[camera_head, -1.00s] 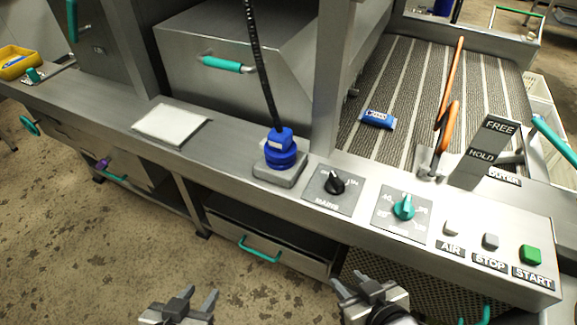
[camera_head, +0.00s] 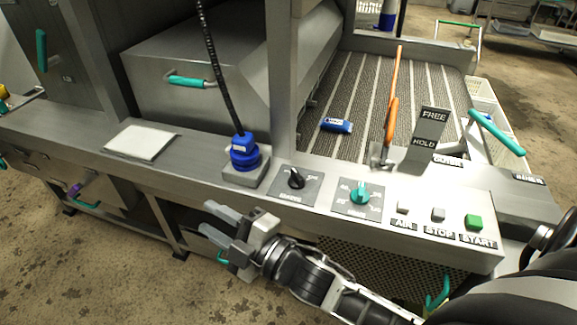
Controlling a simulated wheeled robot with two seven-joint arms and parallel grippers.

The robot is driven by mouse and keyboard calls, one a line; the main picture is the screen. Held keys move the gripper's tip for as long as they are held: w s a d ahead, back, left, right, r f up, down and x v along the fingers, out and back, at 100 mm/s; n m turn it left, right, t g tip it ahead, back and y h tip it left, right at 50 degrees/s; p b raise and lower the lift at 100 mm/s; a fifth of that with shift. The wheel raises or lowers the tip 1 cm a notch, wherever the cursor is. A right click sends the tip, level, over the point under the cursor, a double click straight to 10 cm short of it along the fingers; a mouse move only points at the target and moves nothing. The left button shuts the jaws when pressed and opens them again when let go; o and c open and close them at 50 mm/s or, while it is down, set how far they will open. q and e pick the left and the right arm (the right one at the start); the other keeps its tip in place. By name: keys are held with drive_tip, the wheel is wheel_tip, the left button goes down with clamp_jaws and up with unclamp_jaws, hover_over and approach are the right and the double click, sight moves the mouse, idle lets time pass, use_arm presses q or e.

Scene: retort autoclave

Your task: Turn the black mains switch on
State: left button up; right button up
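The black mains switch (camera_head: 296,178) is a small black knob on a grey plate marked MAINS (camera_head: 291,188), set in the steel control ledge. Its exact setting is too small to read. My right gripper (camera_head: 210,218) is open and empty in front of the ledge, lower left of the switch and apart from it, with its fingers pointing left. My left gripper is out of the picture.
A blue plug with a black cable (camera_head: 244,153) stands left of the switch. A teal dial (camera_head: 360,193) sits right of it, then the AIR, STOP and green START (camera_head: 474,222) buttons. An orange lever (camera_head: 391,110) rises behind. A white pad (camera_head: 142,142) lies on the ledge.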

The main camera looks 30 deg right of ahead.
drive_tip(key=w+a+r+n+g+y, duration=0.2)
drive_tip(key=a+r+n+y, duration=0.2)
drive_tip(key=r+n+y, duration=0.55)
wheel_tip(320, 180, up, 3)
drive_tip(key=m+g+h, duration=1.5)
drive_tip(key=m+h, duration=0.4)
drive_tip(key=m, duration=1)
hover_over(296, 172)
drive_tip(key=shift+y, duration=0.25)
wheel_tip(296, 172, down, 15)
drive_tip(key=shift+f+p, duration=0.1)
drive_tip(key=shift+p, duration=0.85)
